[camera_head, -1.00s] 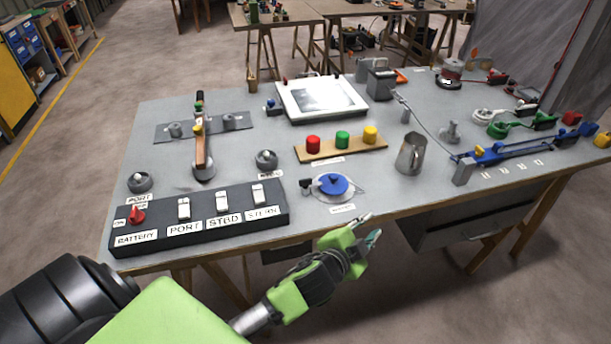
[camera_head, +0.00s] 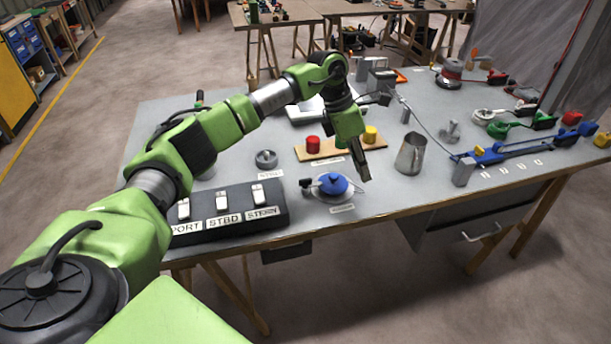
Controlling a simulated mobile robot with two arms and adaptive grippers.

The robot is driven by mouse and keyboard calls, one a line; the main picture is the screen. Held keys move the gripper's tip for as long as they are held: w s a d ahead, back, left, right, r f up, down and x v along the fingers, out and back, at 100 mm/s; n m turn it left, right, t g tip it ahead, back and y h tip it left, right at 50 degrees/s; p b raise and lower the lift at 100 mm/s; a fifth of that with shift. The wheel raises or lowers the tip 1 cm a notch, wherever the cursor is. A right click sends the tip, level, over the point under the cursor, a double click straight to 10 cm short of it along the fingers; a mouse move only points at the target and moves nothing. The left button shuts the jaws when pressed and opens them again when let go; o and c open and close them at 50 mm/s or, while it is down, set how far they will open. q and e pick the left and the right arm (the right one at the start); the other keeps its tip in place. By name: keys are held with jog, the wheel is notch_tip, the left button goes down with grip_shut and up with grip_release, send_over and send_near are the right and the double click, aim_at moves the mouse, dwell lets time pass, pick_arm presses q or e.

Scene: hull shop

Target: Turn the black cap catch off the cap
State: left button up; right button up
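The blue cap (camera_head: 333,184) sits on a pale round plate on the table, near the front edge. The small black cap catch (camera_head: 305,184) shows at the left side of the cap. My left gripper (camera_head: 363,177) hangs above the table with its fingers pointing down, just right of the cap in the picture. I see its fingers nearly edge-on, so I cannot tell whether they are open or shut. Nothing shows held in it. My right gripper is not in view.
A black switch box (camera_head: 232,209) stands left of the cap. A wooden strip (camera_head: 313,152) with red and yellow knobs lies behind it. A metal jug (camera_head: 411,153) stands to the right. My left arm hides much of the table's left side.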

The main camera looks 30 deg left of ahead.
aim_at(305, 179)
pick_arm(q)
jog(key=s+a+r+n+g+y, duration=0.1)
jog(key=s+a+r+y, duration=0.15)
jog(key=a, duration=0.45)
jog(key=s+a+r+y, duration=0.1)
jog(key=a+r+y, duration=0.15)
jog(key=a, duration=0.45)
jog(key=shift+h, duration=0.4)
jog(key=f, duration=0.4)
jog(key=f+p, duration=0.1)
jog(key=f, duration=0.4)
jog(key=f+p, duration=0.1)
jog(key=f, duration=0.3)
jog(key=shift+w+f, duration=0.25)
grip_shut()
